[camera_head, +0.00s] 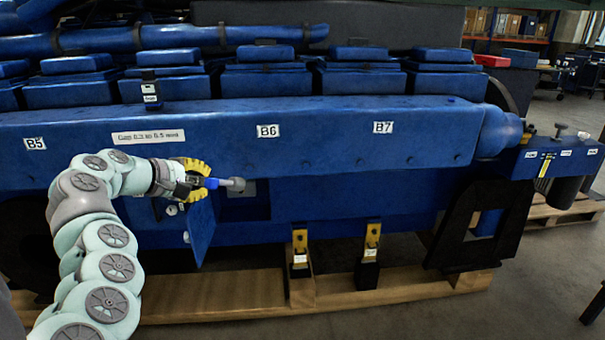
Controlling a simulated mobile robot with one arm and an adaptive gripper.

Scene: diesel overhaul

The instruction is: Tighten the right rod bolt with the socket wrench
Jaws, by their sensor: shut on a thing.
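My gripper (197,180) has yellow fingers and is shut on the socket wrench (234,184). The wrench has a blue handle and a grey socket end that points right. It is held level in front of the blue engine's side (330,178), by an open inspection hatch (243,203). The inside of the hatch is dark and small in view, and I cannot make out the right rod bolt. Whether the socket touches anything inside the opening cannot be told.
The blue hatch door (202,228) hangs open below my gripper. Two yellow and black stands (300,252) (370,252) stand on wooden beams (400,284) at right. A blue filter unit (556,160) is at far right. Bare floor lies in front.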

